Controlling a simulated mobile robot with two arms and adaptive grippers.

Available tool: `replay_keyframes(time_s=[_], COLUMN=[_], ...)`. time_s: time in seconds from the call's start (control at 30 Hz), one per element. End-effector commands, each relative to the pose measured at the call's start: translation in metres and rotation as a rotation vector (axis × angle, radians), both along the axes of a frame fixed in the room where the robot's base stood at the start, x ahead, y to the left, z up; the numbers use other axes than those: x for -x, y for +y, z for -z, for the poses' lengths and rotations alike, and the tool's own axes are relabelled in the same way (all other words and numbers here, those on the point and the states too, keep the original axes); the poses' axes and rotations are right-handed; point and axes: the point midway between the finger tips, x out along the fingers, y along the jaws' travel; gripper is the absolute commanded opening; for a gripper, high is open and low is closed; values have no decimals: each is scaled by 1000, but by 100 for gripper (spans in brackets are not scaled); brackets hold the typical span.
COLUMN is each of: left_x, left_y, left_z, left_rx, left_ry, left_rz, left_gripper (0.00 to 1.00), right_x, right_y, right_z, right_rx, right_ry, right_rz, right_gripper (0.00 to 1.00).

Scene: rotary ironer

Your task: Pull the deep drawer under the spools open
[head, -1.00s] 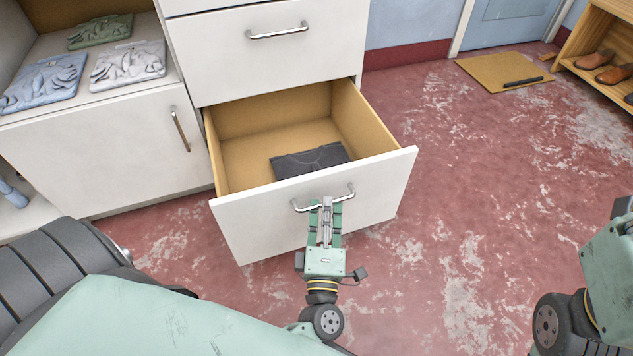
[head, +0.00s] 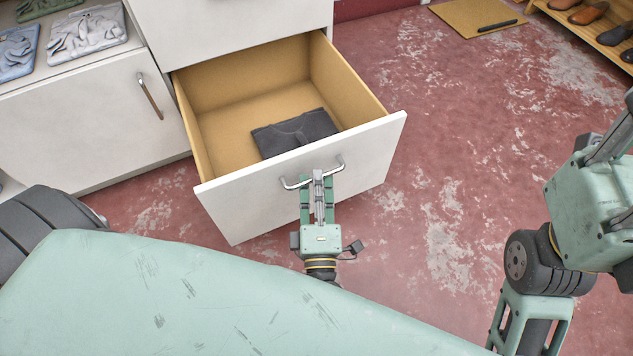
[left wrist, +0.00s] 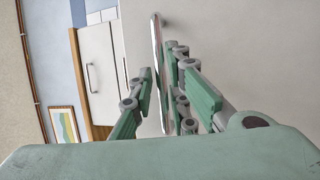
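The deep drawer (head: 250,207) has a white front and a tan wooden inside, and it stands well out of the white cabinet. A folded dark grey garment (head: 293,133) lies in it near the front. My left gripper (head: 318,180) is at the drawer's metal bar handle (head: 291,184), with its fingers on either side of the bar. The left wrist view shows the handle (left wrist: 157,55) running between the fingers (left wrist: 163,85); it looks gripped. My right gripper (head: 615,140) is partly cut off at the right edge, away from the drawer; its fingertips are hidden. No spools show.
A closed drawer front (head: 235,25) is above the open drawer. A closed cabinet door (head: 95,115) with folded shirts (head: 85,33) above stands at left. The red worn floor (head: 430,160) to the right is clear. A tan mat (head: 470,14) and a shoe rack (head: 570,32) are farther back.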

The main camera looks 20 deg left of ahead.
Motion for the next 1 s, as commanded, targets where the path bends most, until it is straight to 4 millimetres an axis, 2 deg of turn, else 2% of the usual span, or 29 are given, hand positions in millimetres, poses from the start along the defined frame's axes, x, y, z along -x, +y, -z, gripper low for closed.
replay_keyframes(time_s=[0.1, 0.47, 1.0], left_x=[0, 4, 66], left_y=[0, -1, -33], left_z=[0, 2, 16], left_rx=[0, -2, -2], left_ry=[1, 4, 8], left_rz=[0, -1, 0], left_gripper=[27, 27, 27], right_x=[0, -1, 0], right_y=[0, 0, 0], right_z=[0, 0, 0], right_rx=[0, 2, 0], right_ry=[1, 1, 0], right_rz=[0, 2, 1], right_gripper=[40, 40, 40])
